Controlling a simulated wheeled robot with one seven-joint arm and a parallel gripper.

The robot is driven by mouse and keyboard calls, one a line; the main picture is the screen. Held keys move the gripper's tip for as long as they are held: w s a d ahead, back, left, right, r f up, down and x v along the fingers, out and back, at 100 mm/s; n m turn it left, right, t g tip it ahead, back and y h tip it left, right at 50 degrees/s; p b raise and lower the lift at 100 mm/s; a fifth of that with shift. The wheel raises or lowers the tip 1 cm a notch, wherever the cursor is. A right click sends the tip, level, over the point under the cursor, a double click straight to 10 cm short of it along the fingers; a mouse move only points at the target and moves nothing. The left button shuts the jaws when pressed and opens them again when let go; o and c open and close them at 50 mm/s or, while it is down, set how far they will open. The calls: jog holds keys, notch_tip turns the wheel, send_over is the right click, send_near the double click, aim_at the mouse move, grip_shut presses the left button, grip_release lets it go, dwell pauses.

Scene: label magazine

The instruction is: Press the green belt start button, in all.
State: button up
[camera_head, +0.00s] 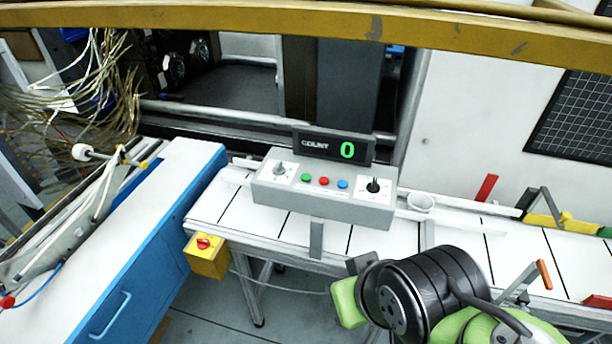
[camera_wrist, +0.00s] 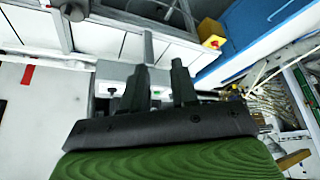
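The green button (camera_head: 305,177) is the left one of three buttons on the sloped top of a grey control box (camera_head: 344,209). The red button (camera_head: 323,181) is in the middle and the blue button (camera_head: 342,184) is on the right. The display (camera_head: 316,144) behind them reads COUNT 0. In the wrist view my gripper (camera_wrist: 159,66) is open and empty, its two dark fingers apart. In the head view my wrist is in front and to the right of the box, apart from the buttons.
A silver knob (camera_head: 279,169) and a black knob (camera_head: 374,186) flank the buttons. A white cup (camera_head: 420,201) stands right of the box on the conveyor (camera_head: 238,212). A yellow box with a red stop button (camera_head: 204,243) hangs at left. A yellow beam (camera_head: 300,18) crosses the top.

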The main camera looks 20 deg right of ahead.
grip_shut()
dwell(1.4)
